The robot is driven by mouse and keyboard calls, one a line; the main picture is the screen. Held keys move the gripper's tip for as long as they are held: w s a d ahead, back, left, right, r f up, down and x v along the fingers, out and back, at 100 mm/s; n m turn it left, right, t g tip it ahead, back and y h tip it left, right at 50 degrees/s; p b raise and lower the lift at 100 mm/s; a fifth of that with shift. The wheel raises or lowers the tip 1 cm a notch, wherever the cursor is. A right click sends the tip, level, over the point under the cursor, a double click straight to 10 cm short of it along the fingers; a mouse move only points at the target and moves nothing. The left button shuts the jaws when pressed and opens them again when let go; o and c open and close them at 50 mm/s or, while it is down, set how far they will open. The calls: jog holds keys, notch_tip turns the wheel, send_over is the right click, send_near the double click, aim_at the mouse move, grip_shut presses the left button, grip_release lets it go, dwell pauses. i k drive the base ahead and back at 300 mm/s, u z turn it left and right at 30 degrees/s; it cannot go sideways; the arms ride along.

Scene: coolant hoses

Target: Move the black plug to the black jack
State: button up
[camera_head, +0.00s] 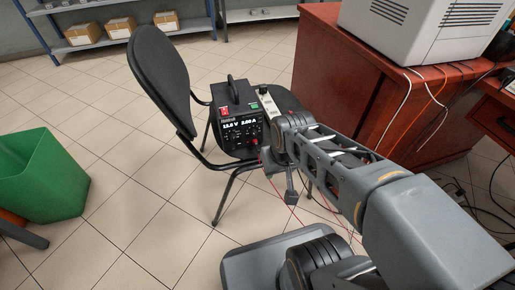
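A black power supply (238,125) with a lit display and a top handle sits on the seat of a black chair (162,78). Small knobs or jacks show on its front below the display, too small to tell which is the black jack. My gripper (273,168) is just right of and slightly below the power supply's front, in front of the chair. Its fingers are too small and hidden by my arm to tell open from shut. Thin red wires hang near it. I cannot make out the black plug.
A white power strip (267,102) lies beside the power supply on the seat. A red-brown desk (335,75) with a grey-white machine (415,30) and hanging cables stands right. A green bin (42,178) is left. A shelf with boxes (84,35) is behind. Tiled floor is open between.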

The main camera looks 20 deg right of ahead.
aim_at(256, 147)
jog(key=z, duration=1.1)
jog(key=k, duration=1.05)
jog(key=u, duration=1.35)
jog(key=i, duration=0.5)
